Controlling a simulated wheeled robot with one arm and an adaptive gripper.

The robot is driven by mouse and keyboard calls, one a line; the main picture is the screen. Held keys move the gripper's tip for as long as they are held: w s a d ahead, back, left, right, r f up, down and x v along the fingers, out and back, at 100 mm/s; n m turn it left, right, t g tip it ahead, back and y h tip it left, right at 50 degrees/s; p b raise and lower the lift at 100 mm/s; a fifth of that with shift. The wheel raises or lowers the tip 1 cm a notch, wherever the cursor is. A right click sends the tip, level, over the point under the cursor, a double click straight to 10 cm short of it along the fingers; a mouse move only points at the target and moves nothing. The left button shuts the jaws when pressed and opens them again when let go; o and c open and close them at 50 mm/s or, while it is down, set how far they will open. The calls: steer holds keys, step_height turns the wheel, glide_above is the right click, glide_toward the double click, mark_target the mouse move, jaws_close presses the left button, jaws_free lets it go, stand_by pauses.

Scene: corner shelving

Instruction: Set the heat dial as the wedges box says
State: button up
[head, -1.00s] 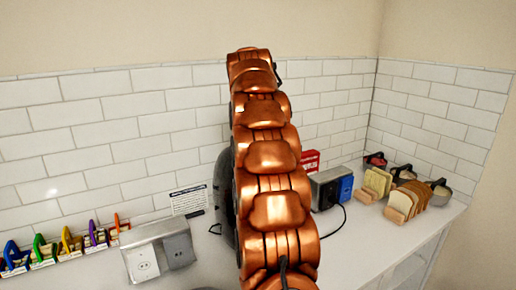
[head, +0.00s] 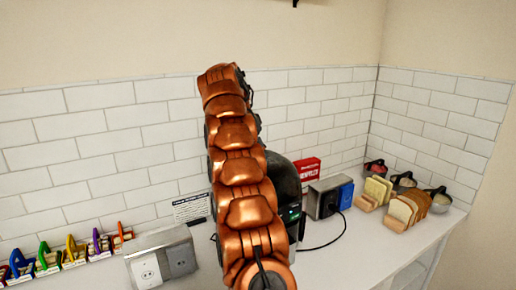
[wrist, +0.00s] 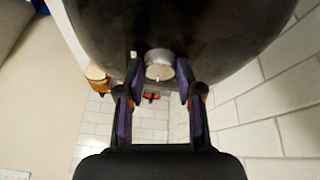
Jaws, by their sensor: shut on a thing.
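A black rounded appliance (head: 287,180) stands on the counter, partly hidden behind my copper arm in the head view. In the wrist view its dark body (wrist: 215,35) fills the top. A round pale dial with a metallic rim (wrist: 159,64) shows on it, with a small light mark at its lower edge. My gripper (wrist: 160,78) has its purple-sided fingers on both sides of the dial, shut on it. My gripper is hidden in the head view. A red box with white lettering (head: 307,167) stands behind the appliance; its lettering is too small to read.
A metal outlet box (head: 150,268) sits front left, beside colored clips in a row (head: 75,250). A printed card (head: 192,207) leans on the tiles. Another outlet box (head: 325,200), bread slices in racks (head: 402,210) and lidded pots (head: 404,182) stand right.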

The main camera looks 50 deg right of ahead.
stand_by(0.5)
steer(key=o, duration=1.2)
steer(key=shift+c, duration=0.2)
steer(key=shift+f, duration=0.15)
